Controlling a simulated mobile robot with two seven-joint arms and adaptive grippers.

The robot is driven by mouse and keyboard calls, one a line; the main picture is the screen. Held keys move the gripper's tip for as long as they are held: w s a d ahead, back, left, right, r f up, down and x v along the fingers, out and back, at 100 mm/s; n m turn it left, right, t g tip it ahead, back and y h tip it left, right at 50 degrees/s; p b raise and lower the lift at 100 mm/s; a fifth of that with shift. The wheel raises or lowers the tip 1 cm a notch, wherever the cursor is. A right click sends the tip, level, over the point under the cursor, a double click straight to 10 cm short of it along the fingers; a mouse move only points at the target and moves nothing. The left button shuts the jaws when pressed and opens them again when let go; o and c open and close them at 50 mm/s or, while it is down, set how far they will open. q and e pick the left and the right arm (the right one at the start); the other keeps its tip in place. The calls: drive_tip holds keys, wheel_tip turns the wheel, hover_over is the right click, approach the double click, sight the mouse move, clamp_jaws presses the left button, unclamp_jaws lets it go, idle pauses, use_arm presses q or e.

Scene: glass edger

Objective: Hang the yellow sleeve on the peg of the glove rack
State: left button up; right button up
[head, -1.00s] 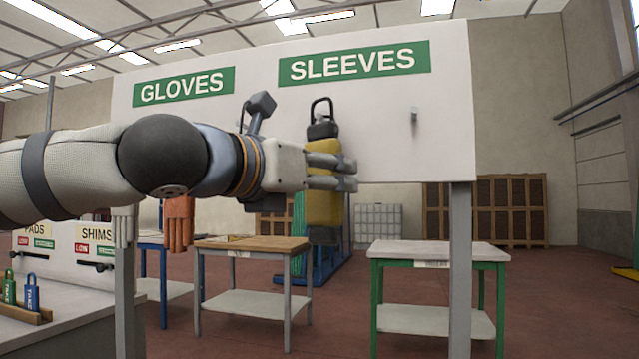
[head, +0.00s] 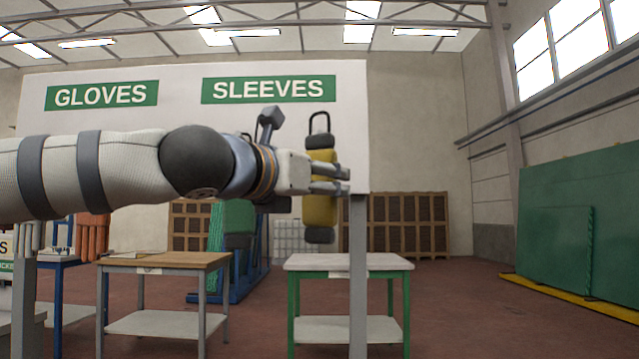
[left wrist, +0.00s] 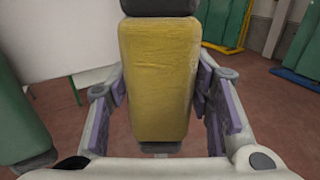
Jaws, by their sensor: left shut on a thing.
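The yellow sleeve (head: 321,211) has dark cuffs at both ends and a black loop on top. It is upright in my left gripper (head: 332,180), whose fingers close on its middle, in front of the right part of the glove rack (head: 180,90). The rack is a white board with green GLOVES and SLEEVES signs. Its sleeve peg is not visible now. In the left wrist view the yellow sleeve (left wrist: 160,80) stands between the two finger pads, and the white board (left wrist: 75,45) is behind it to the left. My right gripper is out of view.
An orange glove (head: 94,236) hangs low at the left. A wooden-topped table (head: 160,261) and a white-topped green table (head: 345,262) stand behind the rack. A grey rack post (head: 358,290) is below the gripper. The floor to the right (head: 470,310) is clear.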

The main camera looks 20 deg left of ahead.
use_arm(q)
drive_tip(key=w, duration=0.1)
drive_tip(key=w+a, duration=0.1)
drive_tip(key=w, duration=0.2)
drive_tip(key=shift+w+a+f, duration=0.1)
drive_tip(key=shift+a+f, duration=0.1)
drive_tip(key=shift+a, duration=0.1)
drive_tip(key=shift+w+a+f, duration=0.2)
drive_tip(key=shift+w, duration=0.1)
drive_tip(key=c, duration=0.4)
drive_tip(key=shift+w+f, duration=0.2)
drive_tip(key=shift+f, duration=0.05)
clamp_jaws()
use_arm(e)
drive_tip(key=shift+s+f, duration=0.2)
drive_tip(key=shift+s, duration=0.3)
use_arm(q)
drive_tip(key=shift+f, duration=0.2)
drive_tip(key=o, duration=1.6)
unclamp_jaws()
drive_tip(key=shift+w+f, duration=0.1)
drive_tip(key=shift+w, duration=0.05)
drive_tip(key=shift+o, duration=1.3)
drive_tip(key=shift+w+d+f, duration=0.1)
drive_tip(key=shift+w+d, duration=0.05)
drive_tip(key=shift+w, duration=0.3)
drive_tip(key=shift+s+r, duration=0.25)
drive_tip(key=shift+r, duration=0.15)
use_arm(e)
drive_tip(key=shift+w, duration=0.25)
